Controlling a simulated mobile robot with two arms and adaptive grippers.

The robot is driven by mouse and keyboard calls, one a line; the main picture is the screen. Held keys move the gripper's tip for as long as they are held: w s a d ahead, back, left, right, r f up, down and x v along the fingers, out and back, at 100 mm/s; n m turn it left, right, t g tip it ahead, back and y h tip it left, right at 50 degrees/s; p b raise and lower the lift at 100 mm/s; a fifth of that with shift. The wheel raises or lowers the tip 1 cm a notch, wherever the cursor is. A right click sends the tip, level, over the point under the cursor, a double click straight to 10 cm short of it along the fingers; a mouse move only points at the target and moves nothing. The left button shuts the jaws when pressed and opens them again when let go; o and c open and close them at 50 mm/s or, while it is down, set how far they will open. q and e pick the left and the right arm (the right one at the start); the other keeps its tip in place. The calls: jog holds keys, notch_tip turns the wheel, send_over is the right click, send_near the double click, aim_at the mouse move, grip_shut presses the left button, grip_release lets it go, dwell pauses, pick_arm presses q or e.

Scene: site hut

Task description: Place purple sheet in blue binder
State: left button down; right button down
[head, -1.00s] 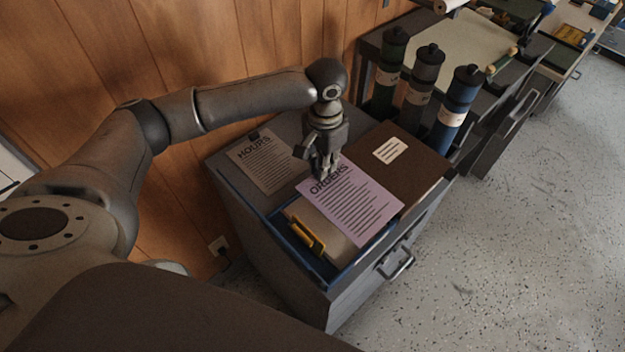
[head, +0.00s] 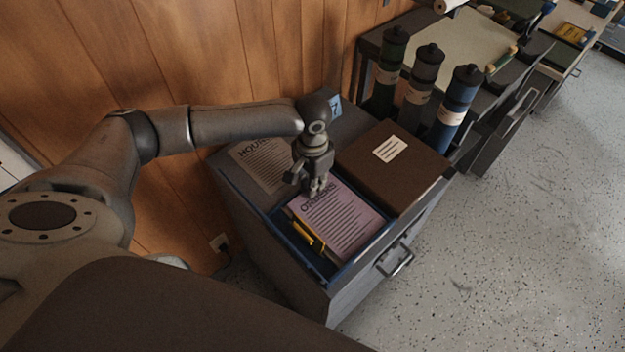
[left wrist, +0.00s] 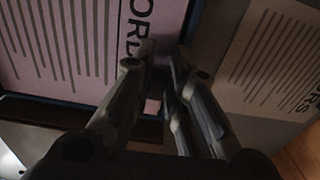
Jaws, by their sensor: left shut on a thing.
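The purple sheet (head: 338,228), headed ORDERS, lies over the inside of the blue binder (head: 364,257), its edges roughly within the blue rim. Whether it rests on the bottom or hovers slightly, I cannot tell. A yellow clip (head: 308,238) shows at the binder's left side, beside the sheet. My left gripper (head: 316,192) is shut on the sheet's top edge, near the heading. The left wrist view shows the purple sheet (left wrist: 65,45) on the left, beside the fingers (left wrist: 160,55). My right gripper is not in view.
A tan sheet headed HOURS (head: 262,167) lies left of the binder, partly behind my gripper. A brown box or binder (head: 420,177) with a white label stands close on the right. Several dark tubes (head: 455,110) stand behind it. A wooden wall (head: 220,60) is close behind.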

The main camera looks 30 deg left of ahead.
pick_arm(q)
jog(key=shift+f, duration=0.4)
jog(key=c, duration=1.5)
grip_release()
jog(key=shift+o, duration=0.3)
jog(key=shift+a, duration=0.1)
notch_tip(320, 180, up, 13)
jog(key=shift+b, duration=0.4)
jog(key=shift+r, duration=0.1)
